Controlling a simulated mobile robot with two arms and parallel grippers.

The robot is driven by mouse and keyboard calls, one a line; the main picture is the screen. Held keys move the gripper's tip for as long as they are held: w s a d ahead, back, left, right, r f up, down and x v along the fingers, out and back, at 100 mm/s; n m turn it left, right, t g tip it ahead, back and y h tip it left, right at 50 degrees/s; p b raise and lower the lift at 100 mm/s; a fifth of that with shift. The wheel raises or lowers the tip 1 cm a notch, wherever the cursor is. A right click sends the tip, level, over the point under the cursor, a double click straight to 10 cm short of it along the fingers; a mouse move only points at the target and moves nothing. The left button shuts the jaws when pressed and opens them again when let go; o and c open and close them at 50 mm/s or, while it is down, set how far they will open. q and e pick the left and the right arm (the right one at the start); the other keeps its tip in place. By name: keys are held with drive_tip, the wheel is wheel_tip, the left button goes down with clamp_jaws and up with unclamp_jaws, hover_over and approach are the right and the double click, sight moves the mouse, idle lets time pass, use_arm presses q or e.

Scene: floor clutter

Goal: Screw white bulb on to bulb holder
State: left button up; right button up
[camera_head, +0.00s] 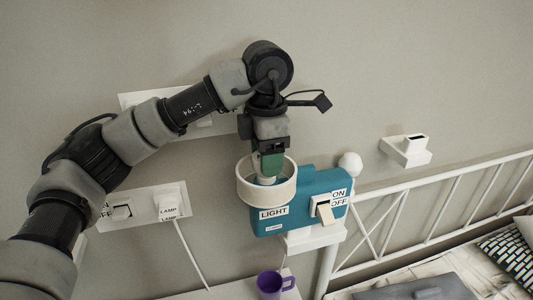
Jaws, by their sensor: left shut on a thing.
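My left gripper (267,170), with green fingers, points down into the white ring of the bulb holder (267,195). The fingers are shut on a small whitish thing, which looks like the white bulb (267,180). Its lower end is hidden by the ring wall, so I cannot tell whether it touches the socket. The holder sits at the left of a blue box (300,212) labelled LIGHT, with an ON/OFF switch (324,210) on its front. My right gripper is not in view.
A purple mug (269,284) stands on a white surface below. Wall plates with switches (122,211) are at the left, one partly behind my arm. A white bed frame (440,178) and its bedding fill the lower right. A small white wall box (406,150) is at the right.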

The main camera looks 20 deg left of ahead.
use_arm(q)
drive_tip(key=o, duration=0.7)
wheel_tip(320, 180, up, 11)
drive_tip(key=shift+f, duration=0.15)
drive_tip(key=shift+f, duration=0.1)
idle(0.7)
